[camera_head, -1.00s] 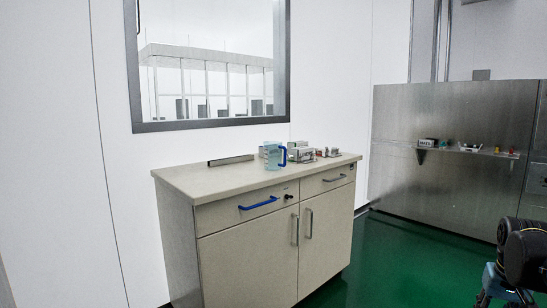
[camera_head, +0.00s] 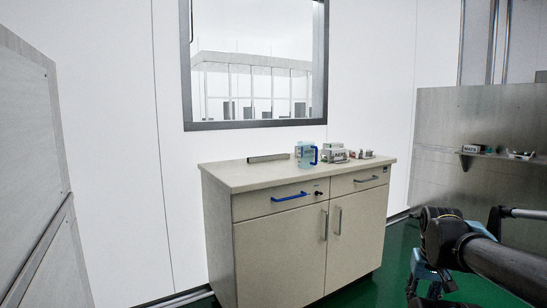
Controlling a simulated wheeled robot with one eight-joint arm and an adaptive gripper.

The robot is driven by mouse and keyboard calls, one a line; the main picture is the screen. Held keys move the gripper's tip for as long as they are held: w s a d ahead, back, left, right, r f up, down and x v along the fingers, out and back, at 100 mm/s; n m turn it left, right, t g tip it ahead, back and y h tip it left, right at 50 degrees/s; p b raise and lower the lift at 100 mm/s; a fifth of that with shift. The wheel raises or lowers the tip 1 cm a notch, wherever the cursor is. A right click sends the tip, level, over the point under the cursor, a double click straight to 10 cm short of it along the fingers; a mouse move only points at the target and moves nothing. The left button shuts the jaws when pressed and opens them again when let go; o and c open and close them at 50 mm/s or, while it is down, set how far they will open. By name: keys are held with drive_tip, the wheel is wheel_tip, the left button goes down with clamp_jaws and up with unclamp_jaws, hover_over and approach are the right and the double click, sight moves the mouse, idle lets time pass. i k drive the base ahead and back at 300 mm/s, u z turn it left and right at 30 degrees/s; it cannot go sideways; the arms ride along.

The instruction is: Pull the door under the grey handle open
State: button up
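The beige cabinet (camera_head: 222,235) stands against the white wall. Its right drawer has a grey handle (camera_head: 367,179); its left drawer has a blue handle (camera_head: 289,197). Under the grey-handled drawer is the right door (camera_head: 358,230), closed, with a vertical metal handle (camera_head: 339,220) near its left edge. The left door (camera_head: 280,255) is closed too, its handle (camera_head: 326,224) close beside. My gripper (camera_head: 428,298) is at the lower right, to the right of the cabinet and apart from it. It is small and dark; I cannot tell its opening.
On the cabinet top are a blue-handled jug (camera_head: 305,155), a grey bar (camera_head: 268,158) and small boxed items (camera_head: 340,155). A steel panel with a shelf (camera_head: 500,154) stands at right, a grey panel (camera_head: 30,160) at left. Green floor (camera_head: 362,291) shows before the cabinet.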

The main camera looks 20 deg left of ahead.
sight(357, 221)
drive_tip(key=u, duration=0.65)
drive_tip(key=i, duration=1)
drive_tip(key=z, duration=0.6)
